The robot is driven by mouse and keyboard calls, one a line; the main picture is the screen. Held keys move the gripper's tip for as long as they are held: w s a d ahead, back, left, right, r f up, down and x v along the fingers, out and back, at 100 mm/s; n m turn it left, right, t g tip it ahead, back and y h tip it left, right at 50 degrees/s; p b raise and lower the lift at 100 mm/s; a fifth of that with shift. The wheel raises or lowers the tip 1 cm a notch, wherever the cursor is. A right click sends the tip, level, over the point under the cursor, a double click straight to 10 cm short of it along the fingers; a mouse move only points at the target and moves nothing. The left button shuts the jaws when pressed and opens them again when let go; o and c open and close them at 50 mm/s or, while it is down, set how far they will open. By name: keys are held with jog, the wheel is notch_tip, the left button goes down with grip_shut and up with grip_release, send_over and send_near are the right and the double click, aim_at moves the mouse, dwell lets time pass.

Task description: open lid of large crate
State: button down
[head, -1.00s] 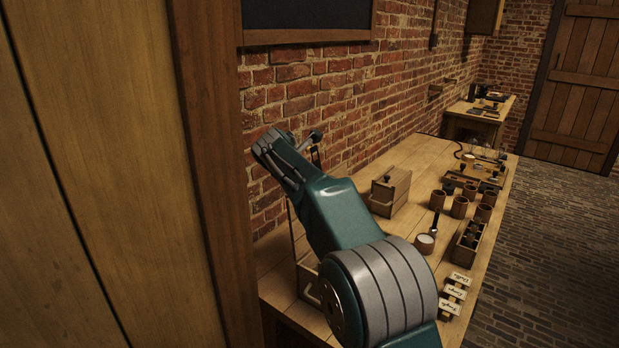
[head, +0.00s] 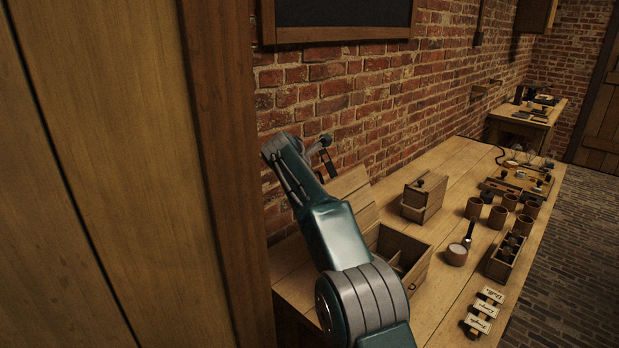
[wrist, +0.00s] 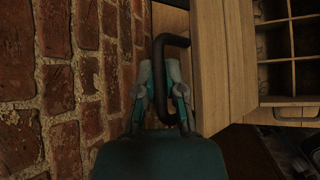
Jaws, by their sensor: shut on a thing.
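The large crate (head: 417,272) stands on the workbench beside my arm in the head view, its top open and dividers showing inside. Its wooden lid (head: 352,188) is raised and leans back towards the brick wall. In the wrist view, the lid (wrist: 207,62) is beside my gripper (wrist: 161,75), which is shut on the lid's dark bar handle (wrist: 172,40). The crate's compartments (wrist: 290,47) show at the right of the wrist view. In the head view, my arm covers part of the crate and lid.
A smaller wooden box (head: 424,196) with a dark knob stands behind the crate. Several brown jars (head: 497,217), a jar rack (head: 506,258) and label cards (head: 484,312) stand to the right. The brick wall (wrist: 60,90) is close to my gripper. A wooden panel (head: 110,180) fills the head view's left.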

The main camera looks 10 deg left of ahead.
jog(key=shift+w+a+f, duration=0.1)
jog(key=shift+a+f, duration=0.45)
jog(key=shift+a, duration=0.15)
jog(key=c, duration=0.8)
grip_release()
jog(key=shift+d+r, duration=0.15)
jog(key=shift+o, duration=0.4)
jog(key=shift+d+r, duration=0.1)
jog(key=shift+d, duration=0.15)
jog(key=v, duration=1.2)
